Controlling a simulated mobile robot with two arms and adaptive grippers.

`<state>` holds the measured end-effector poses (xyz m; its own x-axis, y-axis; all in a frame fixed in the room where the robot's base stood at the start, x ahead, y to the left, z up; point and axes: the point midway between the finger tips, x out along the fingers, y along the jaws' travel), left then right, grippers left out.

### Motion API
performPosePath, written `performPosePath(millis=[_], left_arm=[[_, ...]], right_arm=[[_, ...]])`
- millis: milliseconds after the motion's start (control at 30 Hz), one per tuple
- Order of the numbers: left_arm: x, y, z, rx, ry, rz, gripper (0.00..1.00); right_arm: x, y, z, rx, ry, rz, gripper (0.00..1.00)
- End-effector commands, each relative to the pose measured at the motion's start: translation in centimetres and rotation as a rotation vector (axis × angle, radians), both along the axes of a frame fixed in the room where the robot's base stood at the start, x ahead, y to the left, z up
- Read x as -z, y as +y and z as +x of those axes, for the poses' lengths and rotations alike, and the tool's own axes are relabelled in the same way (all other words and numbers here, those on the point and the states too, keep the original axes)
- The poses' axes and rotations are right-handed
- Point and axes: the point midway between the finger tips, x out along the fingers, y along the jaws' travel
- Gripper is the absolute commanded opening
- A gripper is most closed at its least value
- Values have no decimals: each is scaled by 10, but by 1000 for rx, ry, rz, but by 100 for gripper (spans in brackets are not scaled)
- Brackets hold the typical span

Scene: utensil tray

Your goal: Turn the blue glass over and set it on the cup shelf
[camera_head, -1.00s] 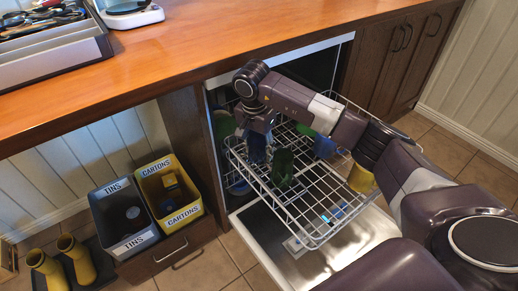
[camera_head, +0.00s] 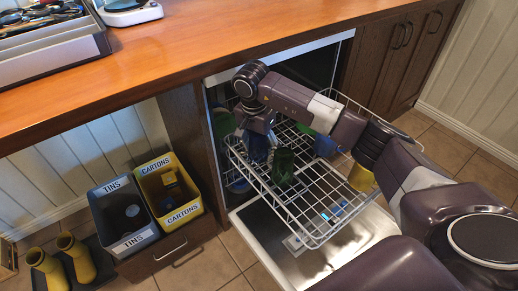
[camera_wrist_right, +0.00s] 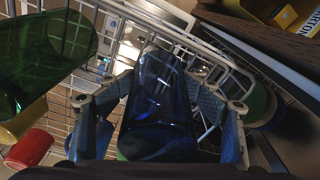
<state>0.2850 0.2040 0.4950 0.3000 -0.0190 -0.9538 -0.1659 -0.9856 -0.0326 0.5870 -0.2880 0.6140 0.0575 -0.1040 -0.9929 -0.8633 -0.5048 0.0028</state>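The blue glass (camera_head: 257,150) stands at the left end of the dishwasher's wire rack (camera_head: 318,240), under my right gripper (camera_head: 256,128). In the right wrist view the see-through blue glass (camera_wrist_right: 160,95) lies between the two fingers of my right gripper (camera_wrist_right: 160,88). The fingers appear to press on its sides. I cannot tell which end of the glass is its mouth. My left gripper is in neither view. No cup shelf can be made out.
A green glass (camera_head: 282,166) stands close beside the blue one. Another blue item (camera_head: 325,146) and a yellow cup (camera_head: 361,178) are farther right. The wooden counter (camera_head: 200,50) overhangs behind. Tins (camera_head: 124,215) and cartons (camera_head: 170,195) bins stand left.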

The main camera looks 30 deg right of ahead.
Motion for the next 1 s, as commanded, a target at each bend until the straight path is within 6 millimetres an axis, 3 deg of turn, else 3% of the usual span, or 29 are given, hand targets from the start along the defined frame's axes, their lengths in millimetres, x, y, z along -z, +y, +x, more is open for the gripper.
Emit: performPosePath(millis=[233, 700, 1000], left_arm=[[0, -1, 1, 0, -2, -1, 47], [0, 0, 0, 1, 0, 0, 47], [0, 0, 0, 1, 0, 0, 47]], right_arm=[[-9, 1, 0, 0, -2, 1, 62], [-100, 11, -5, -1, -4, 0, 62], [-120, 13, -7, 0, 0, 0, 62]])
